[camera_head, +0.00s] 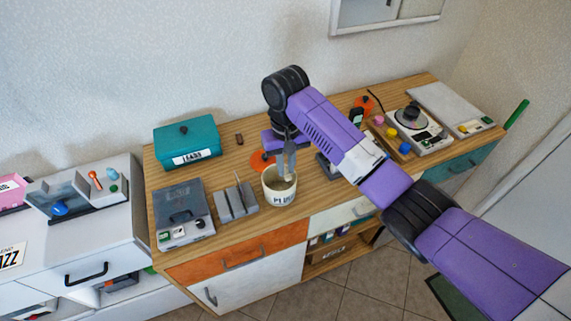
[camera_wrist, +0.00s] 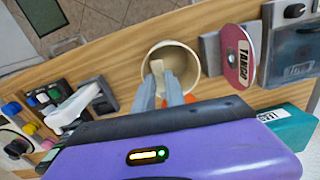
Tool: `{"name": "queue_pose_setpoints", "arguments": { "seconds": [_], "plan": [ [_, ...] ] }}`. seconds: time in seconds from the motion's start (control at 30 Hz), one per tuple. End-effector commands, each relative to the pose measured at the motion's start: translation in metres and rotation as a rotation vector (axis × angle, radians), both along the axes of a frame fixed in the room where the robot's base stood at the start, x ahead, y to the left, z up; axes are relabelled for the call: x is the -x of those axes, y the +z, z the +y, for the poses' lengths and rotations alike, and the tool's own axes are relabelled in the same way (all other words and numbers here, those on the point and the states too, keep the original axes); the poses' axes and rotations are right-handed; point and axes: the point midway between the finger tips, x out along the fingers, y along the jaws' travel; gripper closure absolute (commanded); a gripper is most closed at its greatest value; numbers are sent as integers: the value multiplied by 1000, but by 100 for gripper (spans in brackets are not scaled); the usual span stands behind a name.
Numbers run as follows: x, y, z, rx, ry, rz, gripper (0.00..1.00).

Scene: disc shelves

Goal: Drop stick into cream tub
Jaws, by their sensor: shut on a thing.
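The cream tub (camera_head: 268,192) stands on the wooden counter, with dark lettering on its front. It also shows in the wrist view (camera_wrist: 188,56), its open mouth facing up. My gripper (camera_head: 288,174) points down over the tub's mouth, and its fingertips are at or just inside the rim. In the wrist view my gripper (camera_wrist: 159,86) is shut on a short pale stick (camera_wrist: 157,68), which shows against the tub's inside. The stick's lower end is hard to make out, and I cannot tell whether it touches the tub. In the head view the fingers mostly hide the stick.
A grey slotted rack (camera_head: 236,203) stands left of the tub; a red disc (camera_wrist: 233,57) shows upright there in the wrist view. An orange disc (camera_head: 261,161) lies behind the tub. A teal box (camera_head: 187,142) and grey case (camera_head: 182,207) are left, a turntable (camera_head: 416,127) right.

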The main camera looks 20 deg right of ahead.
Motion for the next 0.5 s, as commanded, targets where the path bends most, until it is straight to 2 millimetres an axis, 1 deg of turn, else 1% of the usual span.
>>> {"name": "queue_pose_setpoints", "arguments": {
  "seconds": [0.03, 0.1, 0.4, 0.43, 0.5],
  "plan": [
    [0, -8, 0, 0, 0, -1, 100],
    [0, -11, 0, 0, 0, -1, 100],
    [0, -10, 0, -1, 1, -1, 100],
    [0, -10, 0, -1, 1, -1, 83],
    [0, -10, 0, 0, 1, -1, 69]
  ]
}}
